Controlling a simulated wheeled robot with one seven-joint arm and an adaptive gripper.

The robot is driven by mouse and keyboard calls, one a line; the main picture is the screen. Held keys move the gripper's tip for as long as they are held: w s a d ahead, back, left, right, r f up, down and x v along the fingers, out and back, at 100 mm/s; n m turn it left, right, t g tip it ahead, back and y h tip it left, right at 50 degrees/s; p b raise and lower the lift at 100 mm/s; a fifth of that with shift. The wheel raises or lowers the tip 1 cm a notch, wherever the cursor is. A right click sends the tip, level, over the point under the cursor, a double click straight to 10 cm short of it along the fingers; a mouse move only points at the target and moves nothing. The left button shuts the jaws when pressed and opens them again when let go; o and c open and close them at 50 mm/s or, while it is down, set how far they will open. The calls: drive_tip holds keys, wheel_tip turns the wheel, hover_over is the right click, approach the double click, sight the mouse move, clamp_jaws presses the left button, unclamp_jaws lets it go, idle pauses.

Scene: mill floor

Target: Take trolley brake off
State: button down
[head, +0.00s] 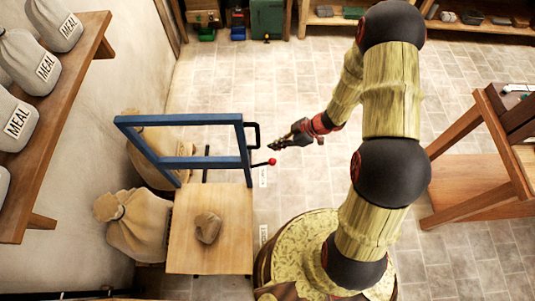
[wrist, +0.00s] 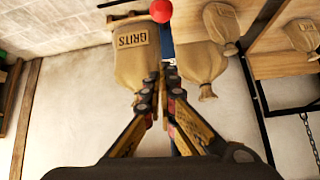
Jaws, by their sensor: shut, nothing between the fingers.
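The trolley has a wooden deck (head: 210,255) and an upright blue frame (head: 180,119), left of centre in the head view. A brake lever with a red knob (head: 272,161) sticks out from the right side of the frame. My gripper (head: 273,145) is just above the knob in the picture, apart from it, and points left. In the wrist view the red knob (wrist: 161,11) is at the top edge, beyond my fingertips (wrist: 162,75). The fingers are shut and empty. The lever's pivot is hard to make out.
A small sack (head: 208,227) lies on the deck. Larger sacks (head: 137,222) stand by the left wall, one labelled GRITS (wrist: 137,55) in the wrist view. A shelf (head: 65,130) with meal sacks is at left, a wooden stand (head: 480,165) at right. Tiled floor (head: 260,85) behind is clear.

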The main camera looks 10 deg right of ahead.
drive_tip(key=b, duration=0.3)
hover_over(262, 164)
drive_tip(key=w, duration=0.2)
wheel_tip(262, 164, down, 7)
drive_tip(key=shift+s+d+f+b, duration=0.2)
drive_tip(key=shift+s+d+f, duration=0.1)
drive_tip(key=shift+d+f, duration=0.3)
drive_tip(key=shift+s+d+f+b, duration=0.25)
drive_tip(key=shift+d+f, duration=0.1)
drive_tip(key=shift+d, duration=0.4)
drive_tip(key=shift+d+f, duration=0.1)
